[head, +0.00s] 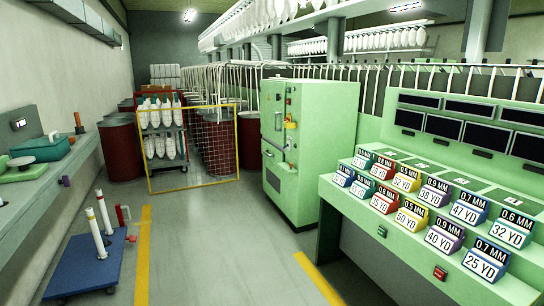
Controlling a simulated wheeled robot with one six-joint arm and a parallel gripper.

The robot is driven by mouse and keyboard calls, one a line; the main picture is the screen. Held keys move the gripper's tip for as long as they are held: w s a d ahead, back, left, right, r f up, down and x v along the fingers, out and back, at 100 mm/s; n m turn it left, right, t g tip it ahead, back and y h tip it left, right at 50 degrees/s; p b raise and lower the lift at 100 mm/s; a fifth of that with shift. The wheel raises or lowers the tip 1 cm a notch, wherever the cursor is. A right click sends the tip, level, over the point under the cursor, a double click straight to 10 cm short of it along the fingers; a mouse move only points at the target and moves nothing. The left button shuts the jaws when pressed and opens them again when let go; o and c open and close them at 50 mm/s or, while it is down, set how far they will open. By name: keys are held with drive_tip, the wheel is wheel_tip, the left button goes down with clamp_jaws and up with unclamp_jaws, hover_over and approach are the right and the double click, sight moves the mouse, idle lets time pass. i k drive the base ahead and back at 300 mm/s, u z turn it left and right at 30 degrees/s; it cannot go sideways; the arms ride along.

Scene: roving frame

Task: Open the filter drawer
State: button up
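A light green cabinet (315,150) stands on the floor right of centre. Its narrow left face has a tall panel with handle-like fittings, a small yellow part (290,124) and a dark latch-like part near mid-height. A low dark patch (272,180), perhaps a vent, shows near the bottom of that face. No drawer stands out from the cabinet. I cannot tell which panel is the filter drawer; no label is readable. My gripper is not in view.
A yellow-framed mesh gate (237,142) and bobbin rack (162,130) stand behind. A green console (430,220) with numbered cards is at right. A blue trolley (85,260) with upright rods stands left, below a wall bench. The grey floor (210,240) between is clear.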

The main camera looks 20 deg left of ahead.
sight(274, 155)
drive_tip(key=u, duration=0.4)
drive_tip(key=i, duration=0.9)
drive_tip(key=u, duration=1.15)
drive_tip(key=i, duration=1.95)
drive_tip(key=u, duration=0.35)
drive_tip(key=i, duration=2.05)
drive_tip(key=z, duration=1.1)
drive_tip(key=i, duration=1.6)
drive_tip(key=z, duration=1.25)
drive_tip(key=i, duration=0.3)
drive_tip(key=z, duration=0.05)
